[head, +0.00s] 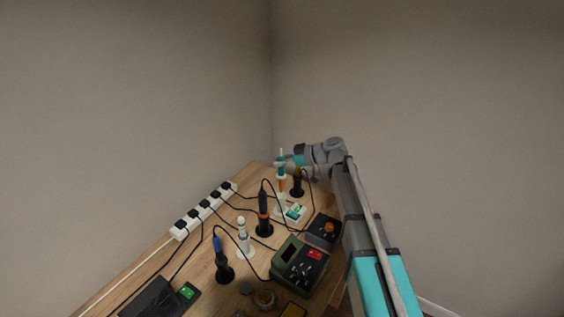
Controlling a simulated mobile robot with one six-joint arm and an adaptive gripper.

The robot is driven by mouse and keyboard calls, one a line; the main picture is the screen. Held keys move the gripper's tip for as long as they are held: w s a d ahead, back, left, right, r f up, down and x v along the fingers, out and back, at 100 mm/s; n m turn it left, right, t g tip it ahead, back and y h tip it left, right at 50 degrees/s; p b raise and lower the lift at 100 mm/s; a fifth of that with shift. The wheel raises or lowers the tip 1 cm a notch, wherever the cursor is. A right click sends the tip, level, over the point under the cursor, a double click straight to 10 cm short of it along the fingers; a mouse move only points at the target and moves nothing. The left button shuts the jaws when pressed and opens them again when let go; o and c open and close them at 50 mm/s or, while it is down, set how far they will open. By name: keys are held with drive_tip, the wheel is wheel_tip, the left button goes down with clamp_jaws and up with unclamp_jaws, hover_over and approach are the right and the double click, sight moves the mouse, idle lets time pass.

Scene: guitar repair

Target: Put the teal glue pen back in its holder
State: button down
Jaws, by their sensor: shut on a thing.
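My gripper (284,162) is at the far corner of the bench, reaching in from the right, and looks shut on the teal glue pen (281,154). The pen is upright, with a thin white top above the gripper and teal at the grip. An orange and white part (282,184) shows directly below the gripper. A pale holder (279,209) stands beneath it. The gap between pen and holder is too small to judge, so I cannot tell whether the pen is seated. The fingertips are small and partly hidden.
A black holder (297,188) stands just right of the pen. A black-and-red tool (263,212), a white pen (242,231) and a blue-handled tool (219,252) stand nearer. Green station (287,262), power strip (205,209) and loose cables crowd the wooden bench; walls close its far corner.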

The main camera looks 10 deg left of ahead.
sight(281, 187)
drive_tip(key=shift+f, duration=0.15)
idle(0.4)
drive_tip(key=shift+f+b, duration=1.95)
drive_tip(key=shift+b, duration=0.15)
drive_tip(key=shift+f, duration=0.2)
drive_tip(key=shift+f+b, duration=1.2)
drive_tip(key=shift+b, duration=0.2)
drive_tip(key=shift+f, duration=0.2)
drive_tip(key=shift+f+b, duration=0.6)
drive_tip(key=shift+b, duration=0.2)
drive_tip(key=shift+c, duration=2.2)
unclamp_jaws()
